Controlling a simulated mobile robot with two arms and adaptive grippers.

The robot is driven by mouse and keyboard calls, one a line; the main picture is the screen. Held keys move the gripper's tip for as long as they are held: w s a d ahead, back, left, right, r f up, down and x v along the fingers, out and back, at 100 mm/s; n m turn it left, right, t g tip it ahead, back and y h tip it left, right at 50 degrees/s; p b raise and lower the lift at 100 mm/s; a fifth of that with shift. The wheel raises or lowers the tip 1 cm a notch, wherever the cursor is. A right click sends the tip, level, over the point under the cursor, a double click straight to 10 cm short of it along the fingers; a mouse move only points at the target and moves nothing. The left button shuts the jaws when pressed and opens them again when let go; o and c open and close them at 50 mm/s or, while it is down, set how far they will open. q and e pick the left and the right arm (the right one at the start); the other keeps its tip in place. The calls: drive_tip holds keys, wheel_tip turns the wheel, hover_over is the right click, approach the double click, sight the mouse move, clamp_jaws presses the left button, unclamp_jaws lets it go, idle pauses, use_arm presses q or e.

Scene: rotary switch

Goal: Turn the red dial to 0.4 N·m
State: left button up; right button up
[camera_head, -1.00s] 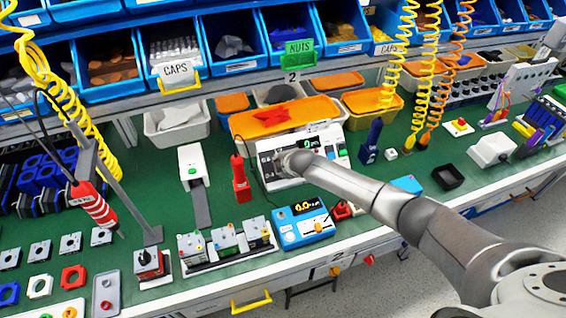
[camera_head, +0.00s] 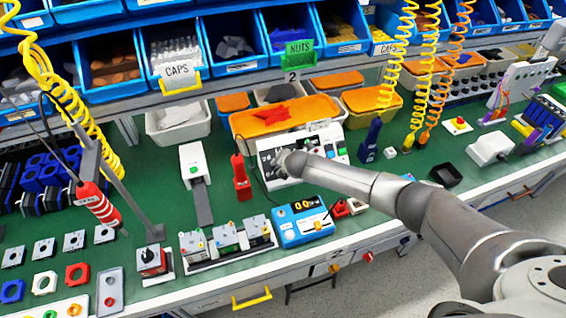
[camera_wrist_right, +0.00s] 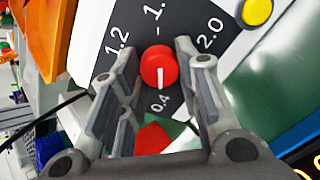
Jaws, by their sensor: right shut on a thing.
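The red dial (camera_wrist_right: 159,67) sits on a dark panel with white numbers, seen in the right wrist view. Its white mark points down in the picture, toward the 0.4 label (camera_wrist_right: 160,104). Labels 1.2 and 2.0 also show, and another label is partly hidden. My right gripper (camera_wrist_right: 157,50) has its fingers on either side of the dial and is shut on it. In the head view my right gripper (camera_head: 283,160) is at the front of the white control box (camera_head: 322,130) and hides the dial. My left gripper is not in view.
A red tool (camera_head: 241,178) stands left of the box. A blue device with a display (camera_head: 303,222) is in front of it. An orange-lidded bin (camera_head: 250,122) is behind. A yellow button (camera_wrist_right: 257,11) is near the dial.

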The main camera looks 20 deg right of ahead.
idle(0.3)
drive_tip(key=o, duration=1)
drive_tip(key=shift+s+r, duration=0.1)
drive_tip(key=v, duration=1.1)
drive_tip(key=shift+s+r, duration=0.2)
drive_tip(key=shift+s, duration=0.05)
drive_tip(key=shift+a, duration=0.1)
